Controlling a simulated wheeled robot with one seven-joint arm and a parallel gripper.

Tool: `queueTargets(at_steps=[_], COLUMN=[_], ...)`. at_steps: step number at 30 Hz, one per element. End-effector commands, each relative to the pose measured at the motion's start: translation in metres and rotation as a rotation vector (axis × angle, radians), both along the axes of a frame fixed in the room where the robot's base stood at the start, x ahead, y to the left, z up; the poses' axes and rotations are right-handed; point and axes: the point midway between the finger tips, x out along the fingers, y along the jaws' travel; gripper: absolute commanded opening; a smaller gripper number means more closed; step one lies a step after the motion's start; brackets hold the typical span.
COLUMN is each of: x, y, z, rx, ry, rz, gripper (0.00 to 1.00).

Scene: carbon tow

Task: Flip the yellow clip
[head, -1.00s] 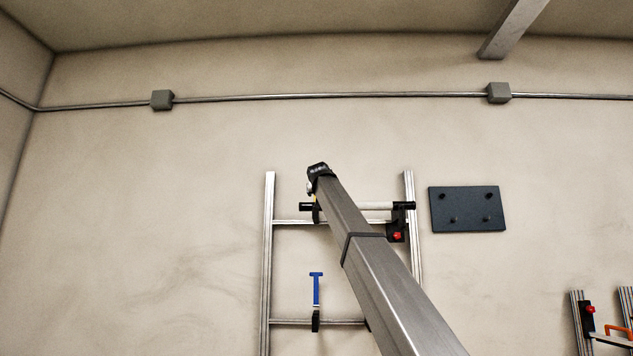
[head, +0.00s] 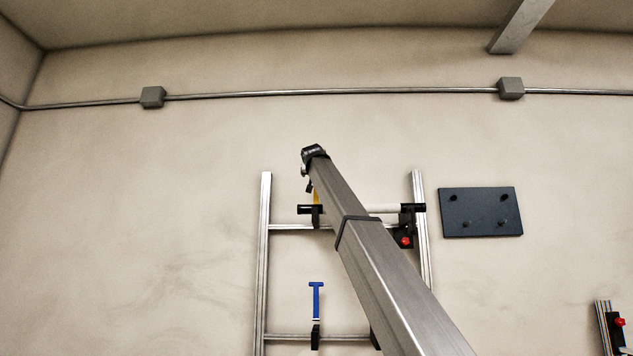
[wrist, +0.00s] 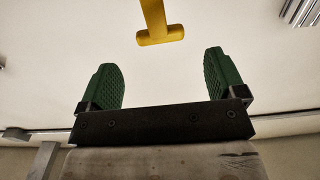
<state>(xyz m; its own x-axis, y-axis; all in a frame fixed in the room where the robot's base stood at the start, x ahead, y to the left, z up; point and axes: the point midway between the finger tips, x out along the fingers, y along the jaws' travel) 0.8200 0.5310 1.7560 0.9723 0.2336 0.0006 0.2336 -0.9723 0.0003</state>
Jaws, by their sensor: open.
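The yellow clip (wrist: 156,25) shows in the wrist view as a T-shaped piece at the top centre, its crossbar toward my gripper. My gripper (wrist: 163,75) has two green ridged fingers spread wide and empty. The clip's crossbar is beyond the fingertips, roughly centred between them and apart from both. In the head view only a small sliver of the yellow clip (head: 316,196) shows beside my arm, above the ladder's upper rung; the rest is hidden. My gripper is not clearly visible there, behind the arm's end.
A metal ladder (head: 262,250) stands against the wall. A white bar (head: 383,208) with black ends lies by its upper rung. A blue T-shaped clip (head: 316,300) stands on a lower rung. A dark plate (head: 481,212) with pegs is on the wall at right.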

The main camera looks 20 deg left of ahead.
Motion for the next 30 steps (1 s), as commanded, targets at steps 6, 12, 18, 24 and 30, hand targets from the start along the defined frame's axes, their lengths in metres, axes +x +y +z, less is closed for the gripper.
queueTargets(at_steps=[6,12,18,24,30], x=[0.037,0.071,0.088,0.089,0.089], y=[0.009,0.018,0.021,0.021,0.021], z=[0.002,0.001,0.001,0.0,0.0], rx=[0.0,0.0,0.0,0.0,0.0], ry=[0.001,0.002,0.0,0.0,0.0], rz=[-0.001,0.0,0.0,0.0,0.0], gripper=[0.89,0.89,0.89,0.89,0.47])
